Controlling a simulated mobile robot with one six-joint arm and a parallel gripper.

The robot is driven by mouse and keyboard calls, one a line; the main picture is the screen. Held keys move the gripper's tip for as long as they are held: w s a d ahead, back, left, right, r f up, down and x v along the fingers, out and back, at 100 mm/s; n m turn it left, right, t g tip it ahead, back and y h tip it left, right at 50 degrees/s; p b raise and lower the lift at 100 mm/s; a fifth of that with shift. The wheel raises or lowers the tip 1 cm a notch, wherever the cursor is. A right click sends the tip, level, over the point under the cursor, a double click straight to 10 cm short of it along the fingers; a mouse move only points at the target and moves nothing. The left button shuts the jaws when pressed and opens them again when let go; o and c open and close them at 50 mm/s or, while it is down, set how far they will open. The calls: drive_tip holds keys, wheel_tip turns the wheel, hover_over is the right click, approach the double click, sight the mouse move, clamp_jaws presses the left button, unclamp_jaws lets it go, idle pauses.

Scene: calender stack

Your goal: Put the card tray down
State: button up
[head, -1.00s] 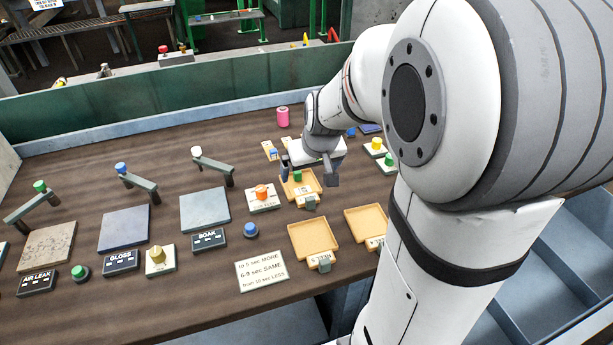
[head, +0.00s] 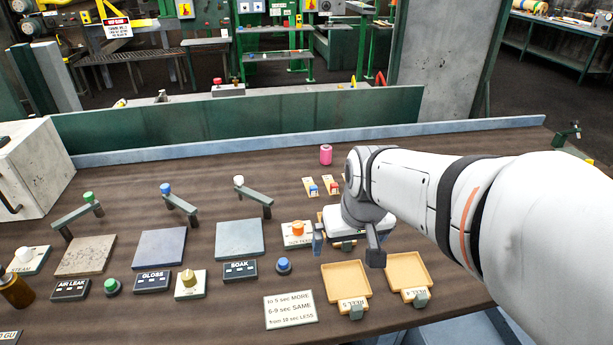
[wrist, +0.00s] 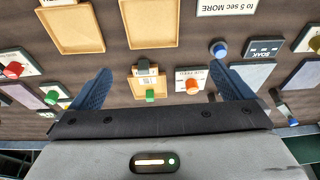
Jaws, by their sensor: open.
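A small tan card tray (wrist: 148,88) shows in the wrist view between my open fingers, with a grey block and a green knob on it. It looks flat on the brown bench, but its contact underneath is hidden. In the head view my gripper (head: 347,244) covers most of this tray; only a bit of its front tab shows. My gripper also shows in the wrist view (wrist: 158,82), its two blue fingers spread wide, one on each side of the tray with a gap to it. Nothing is gripped.
Two empty tan trays (head: 345,280) (head: 407,270) lie nearer the front edge. An orange-knob plate (head: 297,232) is just left of my gripper.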

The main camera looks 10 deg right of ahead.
drive_tip(key=shift+t, duration=0.6)
drive_tip(key=w+d+f, duration=0.1)
drive_tip(key=w, duration=0.3)
drive_tip(key=w+d+f+b, duration=0.1)
drive_tip(key=w+f, duration=0.1)
drive_tip(key=w, duration=0.2)
drive_tip(key=w+d+f+b, duration=0.1)
drive_tip(key=w+f, duration=0.1)
drive_tip(key=w, duration=0.3)
drive_tip(key=shift+d+f, duration=0.25)
drive_tip(key=shift+w+f, duration=0.2)
drive_tip(key=shift+f, duration=0.05)
drive_tip(key=x, duration=0.7)
drive_tip(key=shift+s+d+f, duration=0.1)
drive_tip(key=shift+d+f, duration=0.05)
drive_tip(key=shift+d, duration=0.15)
drive_tip(key=shift+c, duration=0.3)
drive_tip(key=c, duration=0.8)
